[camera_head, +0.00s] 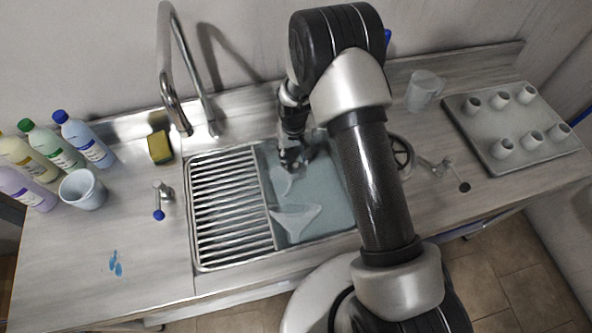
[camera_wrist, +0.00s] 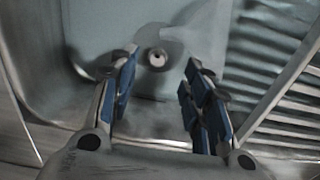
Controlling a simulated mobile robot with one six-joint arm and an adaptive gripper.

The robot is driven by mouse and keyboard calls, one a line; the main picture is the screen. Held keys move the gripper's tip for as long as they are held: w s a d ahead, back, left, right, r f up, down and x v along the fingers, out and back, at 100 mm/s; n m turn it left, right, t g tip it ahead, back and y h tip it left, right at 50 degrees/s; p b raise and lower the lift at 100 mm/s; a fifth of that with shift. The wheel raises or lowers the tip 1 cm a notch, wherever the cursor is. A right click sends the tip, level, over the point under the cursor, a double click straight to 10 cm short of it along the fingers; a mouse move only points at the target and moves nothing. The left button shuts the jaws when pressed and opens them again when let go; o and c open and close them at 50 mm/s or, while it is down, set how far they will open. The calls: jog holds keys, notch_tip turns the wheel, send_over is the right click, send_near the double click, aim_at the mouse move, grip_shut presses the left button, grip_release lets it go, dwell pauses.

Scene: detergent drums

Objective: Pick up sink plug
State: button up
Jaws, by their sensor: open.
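A small round metal piece with a dark centre, which looks like the sink plug (camera_wrist: 157,58), is on the sink floor in the wrist view. I cannot tell whether it sits in the drain. My gripper (camera_wrist: 160,66) is open, with its blue-padded fingers on either side of the plug in the picture and nothing between them. The gap in height to the plug is unclear. In the head view my gripper (camera_head: 290,165) points down into the basin (camera_head: 335,215), near its back. The plug cannot be made out there; the gripper and arm cover that area.
A slatted drain rack (camera_head: 230,210) covers the sink's left part. A pale flat shape (camera_head: 295,218) shows in the basin. A tall faucet (camera_head: 165,70) and yellow sponge (camera_head: 160,147) stand behind. Bottles (camera_head: 80,135) are left; a tray (camera_head: 490,150) with several cups is right.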

aim_at(296, 165)
jog(key=f, duration=0.2)
jog(key=f+b, duration=0.1)
jog(key=f, duration=0.1)
jog(key=shift+s+d, duration=0.3)
jog(key=shift+s, duration=0.05)
jog(key=shift+f, duration=0.5)
jog(key=shift+r, duration=0.1)
grip_shut()
